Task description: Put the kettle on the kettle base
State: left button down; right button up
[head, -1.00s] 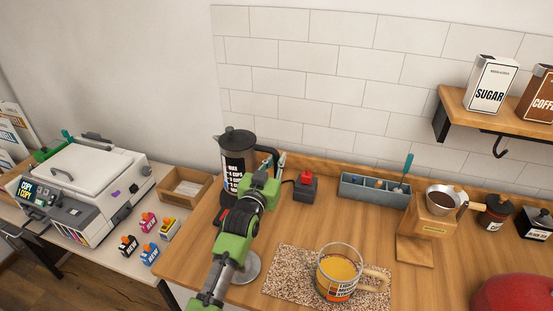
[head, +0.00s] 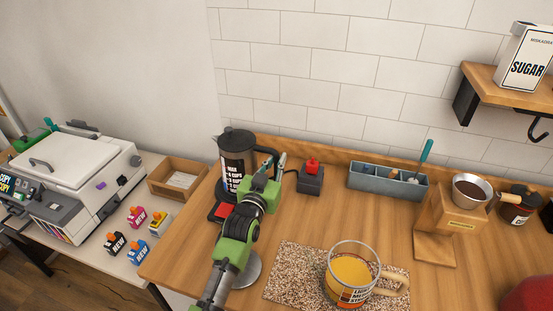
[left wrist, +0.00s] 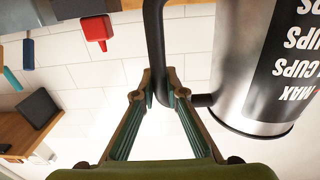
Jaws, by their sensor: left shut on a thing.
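The kettle (head: 236,150), steel with a black lid, black handle and printed measure label, is upright at the back left of the wooden counter. My left gripper (head: 266,184) is shut on its handle. In the left wrist view, the gripper (left wrist: 163,88) closes around the black handle (left wrist: 154,40), beside the kettle body (left wrist: 258,85). A dark base with a red part (head: 221,212), seemingly the kettle base, shows just below the kettle. My arm hides part of it, and I cannot tell whether the kettle touches it. My right gripper is not in view.
A dark box with a red button (head: 311,180) stands right of the kettle. A blue-grey organizer (head: 388,184) and coffee stand (head: 435,240) are farther right. A glass mug (head: 352,275) stands on a speckled mat (head: 290,275) in front. A printer (head: 75,185) is left.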

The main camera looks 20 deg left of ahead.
pick_arm(q)
jog(key=shift+s+d+r, duration=0.1)
jog(key=shift+s+r, duration=0.05)
jog(key=shift+r, duration=0.2)
jog(key=c, duration=2.5)
grip_release()
jog(key=shift+s+f, duration=0.1)
jog(key=shift+f, duration=0.3)
jog(key=o, duration=0.5)
jog(key=shift+c, duration=0.2)
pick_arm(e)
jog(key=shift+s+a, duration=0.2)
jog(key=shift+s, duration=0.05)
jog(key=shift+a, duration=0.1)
pick_arm(q)
jog(key=shift+r, duration=0.1)
jog(key=s+b, duration=0.2)
jog(key=s, duration=1)
jog(key=shift+a, duration=0.3)
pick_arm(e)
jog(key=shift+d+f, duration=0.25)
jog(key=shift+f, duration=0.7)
pick_arm(q)
jog(key=shift+r, duration=0.1)
